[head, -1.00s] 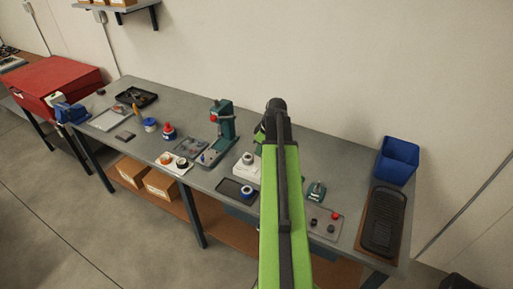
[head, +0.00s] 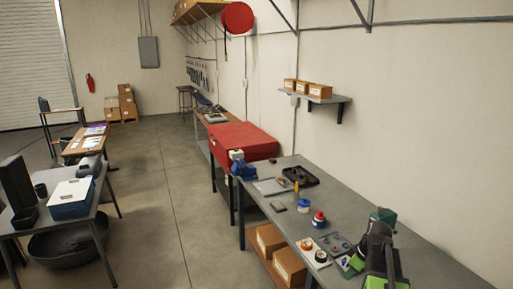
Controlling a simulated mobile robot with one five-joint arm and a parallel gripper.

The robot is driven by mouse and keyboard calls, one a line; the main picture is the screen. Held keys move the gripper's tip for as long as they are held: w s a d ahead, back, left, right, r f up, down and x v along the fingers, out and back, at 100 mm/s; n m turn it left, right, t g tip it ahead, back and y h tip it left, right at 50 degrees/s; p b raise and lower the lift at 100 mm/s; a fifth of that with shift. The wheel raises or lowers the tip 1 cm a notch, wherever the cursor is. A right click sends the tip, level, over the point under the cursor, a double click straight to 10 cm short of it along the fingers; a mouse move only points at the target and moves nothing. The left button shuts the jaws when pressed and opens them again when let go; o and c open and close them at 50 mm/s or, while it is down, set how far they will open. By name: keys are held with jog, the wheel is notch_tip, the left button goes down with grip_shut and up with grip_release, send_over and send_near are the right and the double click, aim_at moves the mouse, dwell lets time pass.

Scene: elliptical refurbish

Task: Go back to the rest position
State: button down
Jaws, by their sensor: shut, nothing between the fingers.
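My arm (head: 388,262) shows at the bottom right in the head view, with green links and a dark joint. It stands in front of the workbench (head: 410,235). My gripper's fingers do not show; I cannot see the end of the arm. The teal bench press (head: 383,214) is partly hidden behind my arm. No object shows held by the arm.
The bench carries a red-capped bottle (head: 318,220), a blue-banded roll (head: 304,206), a black tray (head: 301,176) and a blue vise (head: 243,169). A red cabinet (head: 240,142) stands beyond. The concrete floor (head: 165,205) is open between this bench and the left table (head: 75,222).

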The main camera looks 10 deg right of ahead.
jog(key=w+a+f+n+g+b, duration=0.1)
jog(key=a+f+b, duration=0.25)
jog(key=a, duration=1.05)
jog(key=s+a+f+m+g+b, duration=0.1)
jog(key=s+a+f+m, duration=0.1)
jog(key=a, duration=0.4)
jog(key=s+a+f+m+h, duration=0.1)
jog(key=s+a+f+m, duration=0.1)
jog(key=s+a+m, duration=0.3)
jog(key=shift+s+a+m+g+b, duration=0.25)
jog(key=shift+a+m+g+b, duration=0.2)
jog(key=shift+a, duration=0.4)
